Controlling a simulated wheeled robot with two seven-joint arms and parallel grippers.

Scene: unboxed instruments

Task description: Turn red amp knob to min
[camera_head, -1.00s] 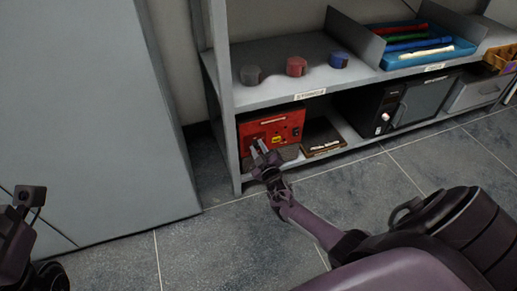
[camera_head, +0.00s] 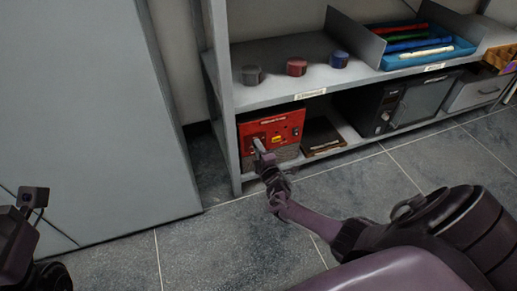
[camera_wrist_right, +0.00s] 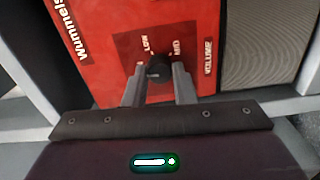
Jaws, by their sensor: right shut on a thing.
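The red amp (camera_head: 287,122) stands on the lower shelf at its left end. It also shows in the right wrist view (camera_wrist_right: 105,75), with a dark panel marked LOW, MID and VOLUME. My right gripper (camera_head: 258,146) reaches the amp's front at its left part. In the right wrist view, its two fingers (camera_wrist_right: 159,82) are shut on the black knob (camera_wrist_right: 158,66), one on each side. The knob's pointer is hard to read. Part of my left arm shows at the left edge of the head view, but its fingers do not show.
A brown flat box (camera_head: 321,137) lies right of the amp, and a black device (camera_head: 380,105) stands farther right. Grey, red and blue round pieces sit on the upper shelf (camera_head: 270,94). A shelf post (camera_head: 227,110) stands close left of the amp. The floor in front is clear.

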